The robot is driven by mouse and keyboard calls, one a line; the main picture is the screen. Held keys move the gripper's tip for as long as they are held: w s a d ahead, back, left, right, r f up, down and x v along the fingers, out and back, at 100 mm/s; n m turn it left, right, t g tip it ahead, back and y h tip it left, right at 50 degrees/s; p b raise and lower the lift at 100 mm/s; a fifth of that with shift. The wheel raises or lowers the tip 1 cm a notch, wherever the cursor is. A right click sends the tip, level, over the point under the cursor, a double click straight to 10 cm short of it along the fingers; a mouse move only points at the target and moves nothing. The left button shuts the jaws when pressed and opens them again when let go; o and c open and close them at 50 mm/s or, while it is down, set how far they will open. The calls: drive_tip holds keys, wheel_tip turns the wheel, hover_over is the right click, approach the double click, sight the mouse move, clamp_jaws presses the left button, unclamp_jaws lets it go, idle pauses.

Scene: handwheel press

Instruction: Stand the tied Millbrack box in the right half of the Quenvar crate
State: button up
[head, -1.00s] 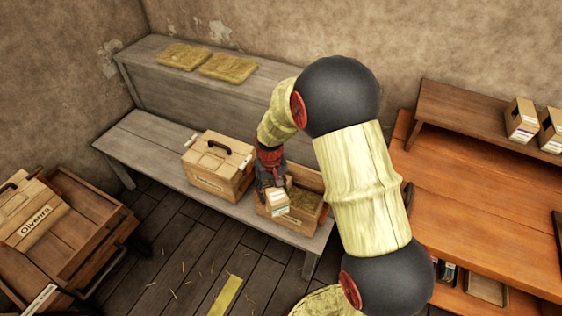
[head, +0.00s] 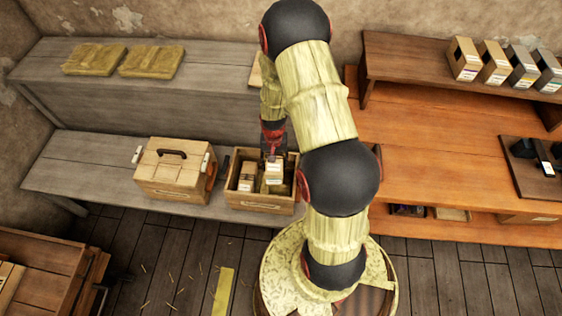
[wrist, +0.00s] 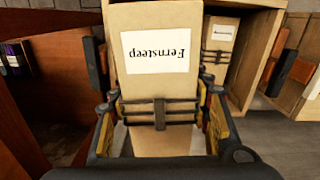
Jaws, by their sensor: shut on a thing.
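My gripper (head: 272,156) points down over the open wooden crate (head: 262,206), whose front label is too small to read. It is shut on a pale tan box (head: 273,173). In the wrist view this box (wrist: 160,85) has dark ties around it and a white label reading "Fernsteep", upside down in the picture. The fingers (wrist: 160,112) grip its two sides. It looks upright at the middle to right of the crate; its bottom is hidden, so I cannot tell if it touches the floor. Another tied box (head: 247,177) stands in the crate's left half; its label is unreadable.
A lidded crate (head: 172,172) with a dark handle stands just left on the grey bench (head: 90,165). Straw pads (head: 150,61) lie on the shelf behind. Several boxes (head: 495,62) stand on the orange bench's shelf at the right. My arm covers the area right of the open crate.

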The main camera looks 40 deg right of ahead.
sight(281, 189)
drive_tip(key=shift+s+d+f+m, duration=0.3)
drive_tip(key=shift+s+d+m, duration=0.2)
drive_tip(key=shift+s+d, duration=0.3)
drive_tip(key=shift+s+f, duration=0.2)
drive_tip(key=shift+f, duration=0.1)
wheel_tip(281, 189, down, 18)
drive_tip(key=b, duration=1.3)
drive_tip(key=shift+f, duration=0.15)
drive_tip(key=shift+f, duration=0.15)
drive_tip(key=o, duration=1.3)
drive_tip(key=shift+c, duration=0.2)
drive_tip(key=shift+s, duration=0.1)
